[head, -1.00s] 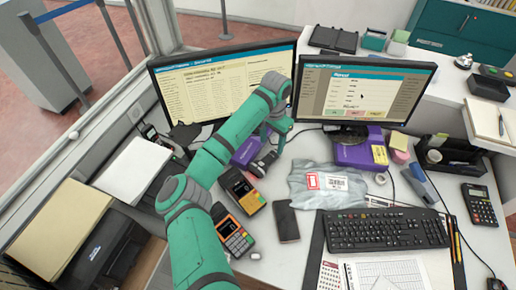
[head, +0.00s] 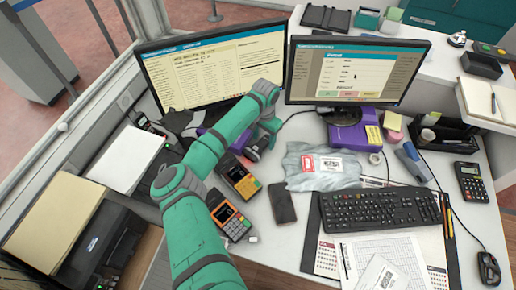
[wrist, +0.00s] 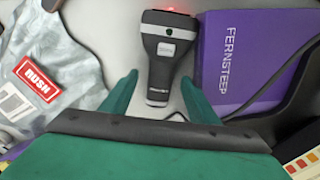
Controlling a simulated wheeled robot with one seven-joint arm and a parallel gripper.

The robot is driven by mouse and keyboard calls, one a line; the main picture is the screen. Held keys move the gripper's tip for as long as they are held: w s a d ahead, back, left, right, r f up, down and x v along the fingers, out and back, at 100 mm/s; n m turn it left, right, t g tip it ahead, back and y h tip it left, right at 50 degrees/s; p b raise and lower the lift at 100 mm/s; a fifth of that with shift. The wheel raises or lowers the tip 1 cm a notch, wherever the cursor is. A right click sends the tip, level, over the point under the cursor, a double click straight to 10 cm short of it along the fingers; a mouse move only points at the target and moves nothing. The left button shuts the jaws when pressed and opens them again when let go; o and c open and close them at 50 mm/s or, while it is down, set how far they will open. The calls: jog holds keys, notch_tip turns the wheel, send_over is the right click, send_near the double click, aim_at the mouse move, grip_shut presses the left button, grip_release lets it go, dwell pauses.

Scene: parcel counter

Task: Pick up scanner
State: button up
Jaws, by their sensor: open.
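The scanner (wrist: 166,52) is a dark grey and black handheld device with a red light at its head. In the wrist view it lies on the white counter with its handle toward me. My gripper (wrist: 158,90) is open, with its green fingers on either side of the handle's lower end; I cannot tell whether they touch it. In the head view, the scanner (head: 257,149) is partly hidden beneath my gripper (head: 266,134), in front of the monitors.
A purple FERNSTEP box (wrist: 245,60) stands close beside the scanner, with a dark cable near it. A grey RUSH parcel (wrist: 45,60) lies on the other side. Two card terminals (head: 238,180) (head: 230,219), a phone (head: 282,204) and a keyboard (head: 380,208) occupy the nearer counter.

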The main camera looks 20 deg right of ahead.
jog(key=shift+w+f, duration=0.1)
jog(key=shift+f, duration=0.25)
